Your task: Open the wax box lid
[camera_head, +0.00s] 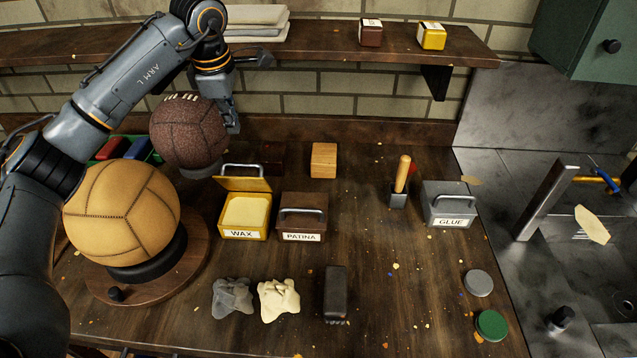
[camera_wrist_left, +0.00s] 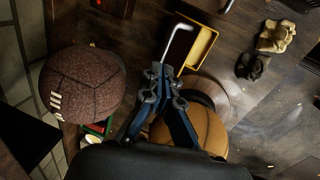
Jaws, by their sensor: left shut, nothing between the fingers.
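The yellow wax box (camera_head: 244,235) stands on the workbench with its label facing front, and pale yellow wax (camera_head: 246,212) shows inside. Its lid (camera_head: 245,185) is raised at the back edge, with the metal handle (camera_head: 243,168) on it. My left gripper (camera_head: 233,128) is behind and above the lid, shut and empty, seen apart from the handle. In the left wrist view the shut fingers (camera_wrist_left: 161,72) point toward the lid handle (camera_wrist_left: 176,40) and the open yellow box (camera_wrist_left: 204,44). My right gripper is not in view.
The patina box (camera_head: 303,222) stands close on the right of the wax box. A dark brown ball (camera_head: 188,132) is beside my left gripper, and a tan ball (camera_head: 122,213) sits on a stand at the left.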

